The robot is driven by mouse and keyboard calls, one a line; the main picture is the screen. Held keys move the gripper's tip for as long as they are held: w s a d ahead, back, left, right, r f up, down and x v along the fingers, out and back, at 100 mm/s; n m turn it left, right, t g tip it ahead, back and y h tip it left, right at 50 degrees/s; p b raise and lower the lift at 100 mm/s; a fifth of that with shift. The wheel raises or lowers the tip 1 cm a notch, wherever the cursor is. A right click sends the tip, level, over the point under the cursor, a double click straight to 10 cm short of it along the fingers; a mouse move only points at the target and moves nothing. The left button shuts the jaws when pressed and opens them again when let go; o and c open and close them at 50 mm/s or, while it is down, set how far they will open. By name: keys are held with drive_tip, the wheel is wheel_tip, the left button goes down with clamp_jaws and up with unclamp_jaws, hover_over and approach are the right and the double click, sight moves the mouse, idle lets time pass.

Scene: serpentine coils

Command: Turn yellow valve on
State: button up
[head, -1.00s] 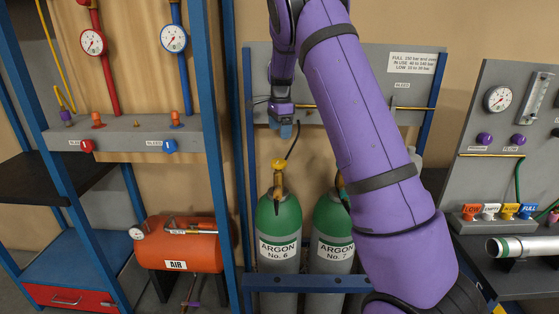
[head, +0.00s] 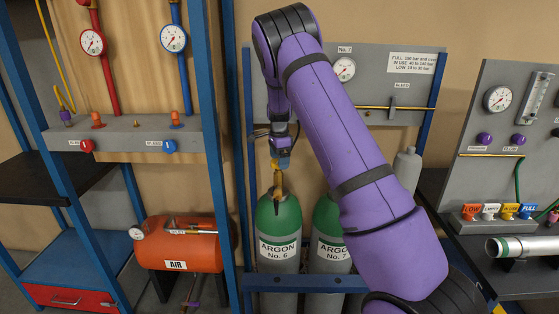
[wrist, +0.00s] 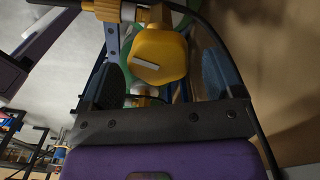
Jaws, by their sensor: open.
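The yellow valve (head: 278,183) sits on top of the green-shouldered cylinder marked ARGON No. 6 (head: 278,225). My gripper (head: 281,163) points down just above it and hides part of the valve top. In the wrist view the valve's yellow knob (wrist: 158,55), with a white mark on its face, shows between my two spread fingers. Gaps show on both sides of the knob, and I see no finger touching it. A yellow fitting (wrist: 103,10) with a white collar is at the upper left of the knob.
The ARGON No. 7 cylinder (head: 328,235) stands close on the right, partly behind my arm. A blue rack bar (head: 305,284) crosses in front of both cylinders. A blue post (head: 216,160) and an orange AIR tank (head: 180,243) are on the left. A dark hose (wrist: 228,65) passes near my gripper.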

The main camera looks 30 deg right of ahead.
drive_tip(key=shift+f, duration=0.25)
drive_tip(key=c, duration=0.9)
drive_tip(key=n, duration=0.4)
drive_tip(key=shift+n, duration=0.3)
drive_tip(key=shift+w+n, duration=0.15)
drive_tip(key=shift+n, duration=2.05)
